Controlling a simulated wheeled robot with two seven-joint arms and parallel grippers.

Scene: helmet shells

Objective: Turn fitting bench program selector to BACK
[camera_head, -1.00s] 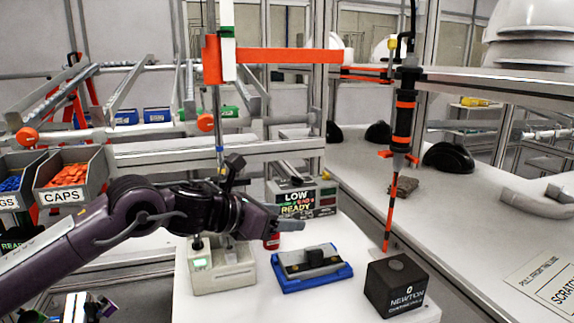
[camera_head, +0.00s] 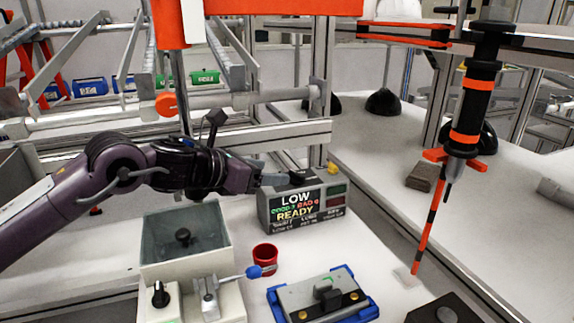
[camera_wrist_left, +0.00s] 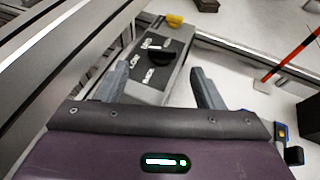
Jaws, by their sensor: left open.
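The fitting bench unit (camera_head: 305,211) is a grey box whose front display reads LOW and READY. Its black selector knob (camera_head: 300,177) is on the top face, partly hidden behind my gripper in the head view. In the left wrist view the knob (camera_wrist_left: 158,53) sits on the dark top panel (camera_wrist_left: 148,88), with small white labels along its left side, too small to read surely. My left gripper (camera_head: 277,180) is at the top left of the box. In the wrist view its fingers (camera_wrist_left: 160,70) are spread apart, with the knob between and beyond them, not gripped.
A red cup (camera_head: 264,257) stands in front of the box. A black and orange hanging tool (camera_head: 470,115) is at right. A yellow piece (camera_head: 332,167) is on the box's back right.

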